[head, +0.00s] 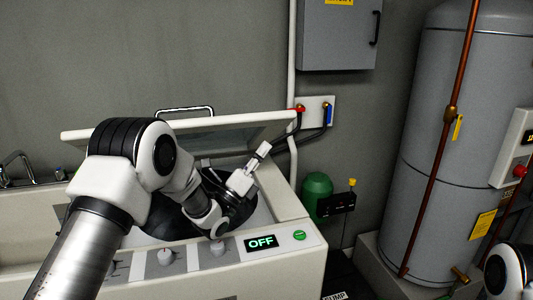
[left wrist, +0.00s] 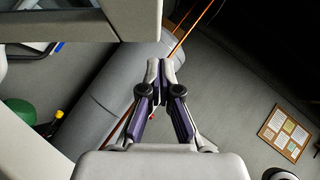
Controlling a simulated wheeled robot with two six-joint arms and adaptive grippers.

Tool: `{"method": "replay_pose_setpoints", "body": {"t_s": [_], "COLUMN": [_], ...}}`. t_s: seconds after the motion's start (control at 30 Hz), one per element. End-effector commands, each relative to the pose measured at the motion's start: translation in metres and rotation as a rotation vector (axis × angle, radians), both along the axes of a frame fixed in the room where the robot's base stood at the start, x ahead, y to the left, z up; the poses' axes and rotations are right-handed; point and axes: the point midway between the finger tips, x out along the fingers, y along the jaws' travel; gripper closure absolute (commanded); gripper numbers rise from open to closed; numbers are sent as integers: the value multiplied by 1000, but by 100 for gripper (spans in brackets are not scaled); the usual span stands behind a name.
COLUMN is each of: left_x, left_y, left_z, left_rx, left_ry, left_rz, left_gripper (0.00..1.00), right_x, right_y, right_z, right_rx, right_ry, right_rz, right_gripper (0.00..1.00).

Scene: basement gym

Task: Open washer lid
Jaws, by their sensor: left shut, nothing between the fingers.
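The washer (head: 285,240) stands in the lower middle of the head view, with an "OFF" display and knobs on its front panel. Its lid (head: 275,127) is raised, tilted up above the tub opening, with a metal handle (head: 185,109) along its top edge. My left arm reaches over the panel and hides much of the opening and lid. My left gripper (head: 263,150) is shut and empty, close to the lid's right end; I cannot tell whether they touch. In the left wrist view its fingers (left wrist: 160,68) are together. My right gripper is out of view.
A grey tank (head: 430,150) with a copper pipe stands at the right. A white pipe, hose taps (head: 314,111) and a grey wall cabinet (head: 337,35) are behind the washer. A green canister (head: 317,193) stands beside it. A noticeboard (left wrist: 286,132) shows in the left wrist view.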

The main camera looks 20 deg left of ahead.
Motion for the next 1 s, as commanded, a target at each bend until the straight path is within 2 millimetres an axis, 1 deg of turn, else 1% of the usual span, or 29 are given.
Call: {"method": "replay_pose_setpoints", "body": {"t_s": [0.03, 0.2, 0.3, 0.4, 0.5, 0.8, 0.87, 1.0], "left_x": [7, 32, 43, 50, 53, 53, 52, 51], "left_y": [-5, -19, -24, -28, -29, -29, -29, -30], "left_z": [10, 30, 38, 42, 43, 43, 45, 58], "left_rx": [3, 2, 1, 1, 1, 0, -2, -15], "left_ry": [-3, -3, -1, 0, 1, 2, 4, 22], "left_rz": [-2, -1, -2, -1, 0, -1, -1, -1], "left_gripper": [100, 100, 100, 100, 100, 100, 100, 100], "right_x": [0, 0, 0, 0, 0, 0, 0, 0], "right_y": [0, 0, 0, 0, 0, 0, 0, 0], "right_z": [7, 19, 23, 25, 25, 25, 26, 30], "right_rx": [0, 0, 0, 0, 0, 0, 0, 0], "right_ry": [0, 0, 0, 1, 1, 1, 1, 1], "right_rz": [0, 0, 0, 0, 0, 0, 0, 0], "right_gripper": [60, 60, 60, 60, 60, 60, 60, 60]}}
